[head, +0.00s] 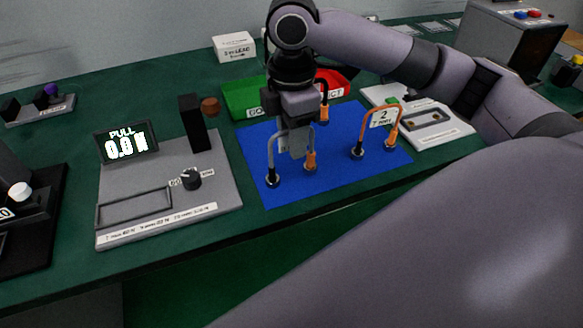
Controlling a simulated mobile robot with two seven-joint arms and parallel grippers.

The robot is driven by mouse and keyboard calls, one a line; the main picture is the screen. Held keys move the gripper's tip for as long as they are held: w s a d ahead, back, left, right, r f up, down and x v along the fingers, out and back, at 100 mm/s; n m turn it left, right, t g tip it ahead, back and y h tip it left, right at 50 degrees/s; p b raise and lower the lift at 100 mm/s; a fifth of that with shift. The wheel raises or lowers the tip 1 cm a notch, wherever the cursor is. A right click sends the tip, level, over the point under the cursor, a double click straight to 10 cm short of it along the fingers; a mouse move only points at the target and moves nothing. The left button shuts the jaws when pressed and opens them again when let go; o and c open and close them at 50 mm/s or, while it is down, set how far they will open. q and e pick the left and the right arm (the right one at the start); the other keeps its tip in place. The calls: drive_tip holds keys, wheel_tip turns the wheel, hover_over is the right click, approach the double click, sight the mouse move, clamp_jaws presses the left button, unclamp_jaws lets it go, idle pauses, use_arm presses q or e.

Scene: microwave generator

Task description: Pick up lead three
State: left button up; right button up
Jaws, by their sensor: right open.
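My right gripper (296,148) points down over the blue mat (255,187) and is open. It is at a grey lead (273,155) that stands as an arch, with one dark end and one orange end on the mat. The gripper covers part of this lead, and I cannot read a number on it. An orange lead with a tag marked 2 (383,118) stands to the right. Another, dark lead with an orange end (324,108) shows partly behind the gripper. I cannot tell which lead is three. My left gripper is not in view.
A pull tester (168,190) with a display reading about 0.0 N stands left of the mat. A green bin (240,98) and a red bin (332,80) are behind it. A white board (448,128) lies at the right. A white box (234,46) stands at the back.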

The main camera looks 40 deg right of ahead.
drive_tip(key=shift+f, duration=0.35)
clamp_jaws()
drive_tip(key=shift+r, duration=0.2)
